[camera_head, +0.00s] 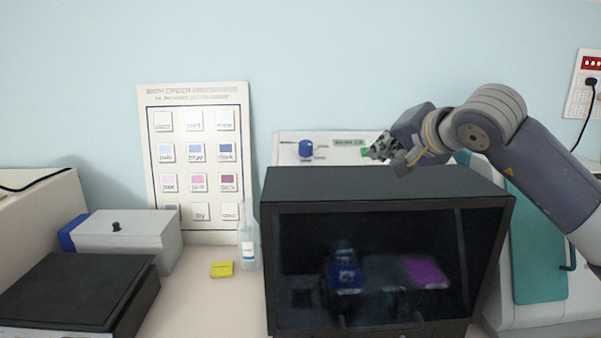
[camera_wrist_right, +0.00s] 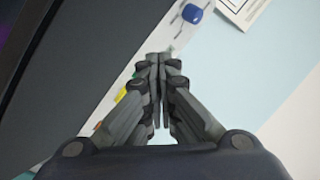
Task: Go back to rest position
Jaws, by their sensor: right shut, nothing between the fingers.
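My right gripper (camera_head: 378,152) is raised above the back right of the black cabinet (camera_head: 380,187). Its arm comes in from the right. In the right wrist view, the right gripper (camera_wrist_right: 160,58) has its fingers together with nothing between them. The cabinet's dark front window shows a blue item (camera_head: 345,276) and a pink-purple patch (camera_head: 427,273) dimly behind it. My left gripper is in neither view.
A bath order chart (camera_head: 197,239) leans on the wall. A clear bottle (camera_head: 248,236) and a yellow block (camera_head: 222,269) stand left of the cabinet. A grey box (camera_head: 128,240) and a black-topped device (camera_head: 75,285) are at left. The wall space above is free.

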